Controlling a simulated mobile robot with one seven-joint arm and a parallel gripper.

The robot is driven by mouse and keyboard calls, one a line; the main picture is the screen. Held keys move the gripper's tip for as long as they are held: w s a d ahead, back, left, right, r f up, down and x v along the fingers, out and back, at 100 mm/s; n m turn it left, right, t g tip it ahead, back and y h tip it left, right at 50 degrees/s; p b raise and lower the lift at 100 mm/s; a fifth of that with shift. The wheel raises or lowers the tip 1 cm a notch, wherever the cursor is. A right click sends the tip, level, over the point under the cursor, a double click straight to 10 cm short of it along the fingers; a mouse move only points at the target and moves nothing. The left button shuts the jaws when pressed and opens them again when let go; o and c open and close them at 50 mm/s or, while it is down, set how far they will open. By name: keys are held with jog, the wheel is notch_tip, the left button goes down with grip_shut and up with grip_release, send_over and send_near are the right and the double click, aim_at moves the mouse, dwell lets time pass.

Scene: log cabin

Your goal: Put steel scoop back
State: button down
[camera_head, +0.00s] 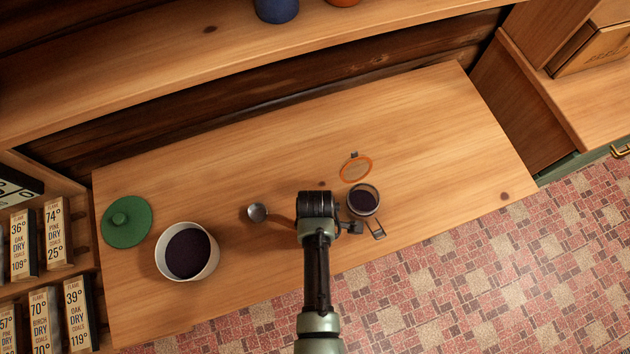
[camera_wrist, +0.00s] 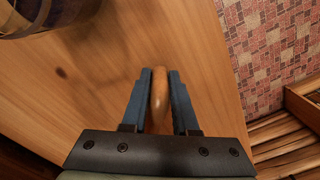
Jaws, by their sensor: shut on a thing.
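The steel scoop (camera_head: 257,212) shows its round metal bowl just left of my arm in the head view. Its handle runs right and under my wrist, where the rest is hidden. In the wrist view my gripper (camera_wrist: 160,78) is shut on the scoop's wooden handle (camera_wrist: 160,98), with one blue finger on each side. The scoop is low over the wooden table; I cannot tell whether it touches it.
A white pot (camera_head: 159,260) with dark contents stands left, beside a green lid (camera_head: 126,222). A glass jar (camera_head: 363,200) with dark contents stands close right of my wrist, near its orange-rimmed lid (camera_head: 355,168). Labelled boxes (camera_head: 55,232) stand far left. The table's right part (camera_head: 450,150) is clear.

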jog(key=shift+f, duration=0.2)
jog(key=c, duration=0.6)
grip_release()
